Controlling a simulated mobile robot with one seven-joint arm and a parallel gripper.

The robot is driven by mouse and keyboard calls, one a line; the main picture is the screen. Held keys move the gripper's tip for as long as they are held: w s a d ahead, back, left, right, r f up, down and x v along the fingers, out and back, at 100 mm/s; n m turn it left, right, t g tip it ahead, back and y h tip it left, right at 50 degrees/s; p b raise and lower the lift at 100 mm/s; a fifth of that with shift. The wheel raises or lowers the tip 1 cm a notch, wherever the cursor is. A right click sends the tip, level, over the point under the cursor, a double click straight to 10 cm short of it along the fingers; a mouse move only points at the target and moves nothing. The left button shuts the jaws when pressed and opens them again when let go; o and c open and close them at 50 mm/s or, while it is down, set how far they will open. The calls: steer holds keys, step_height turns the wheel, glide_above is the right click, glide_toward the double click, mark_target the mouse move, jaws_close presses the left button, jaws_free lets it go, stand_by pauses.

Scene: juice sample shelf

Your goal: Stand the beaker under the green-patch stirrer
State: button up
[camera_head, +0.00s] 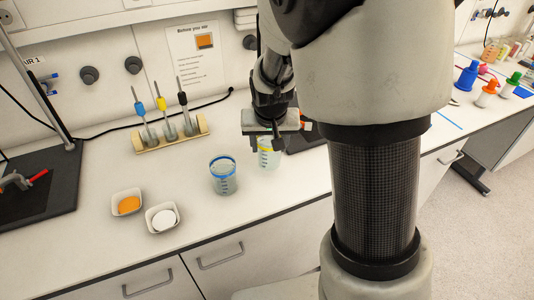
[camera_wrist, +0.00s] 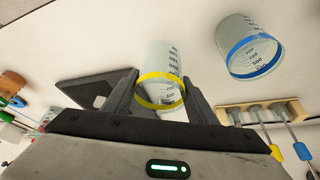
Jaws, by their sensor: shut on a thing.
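My gripper (camera_head: 265,143) is over the bench, shut on a clear beaker with a yellow band (camera_head: 268,159). In the wrist view, this beaker (camera_wrist: 162,62) sits between the two fingers (camera_wrist: 160,80), with dark markings on its wall. A second beaker, with a blue band (camera_head: 223,178), stands on the bench just left of the held one. It also shows in the wrist view (camera_wrist: 250,45). I cannot make out a green patch on any stirrer. A dark base plate (camera_head: 308,140) is partly hidden behind my arm. I cannot tell whether the held beaker touches the bench.
A wooden rack (camera_head: 172,136) with several coloured-handled tools stands near the wall. A bowl with orange contents (camera_head: 127,203) and one with white contents (camera_head: 162,217) are at the front left. A dark plate (camera_head: 42,185) with a stand is far left. Coloured bottles (camera_head: 487,92) are at right.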

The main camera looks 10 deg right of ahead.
mark_target(269, 156)
steer(key=shift+f+b, duration=0.3)
steer(key=shift+f, duration=1.75)
steer(key=shift+f, duration=0.15)
steer(key=o, duration=1.3)
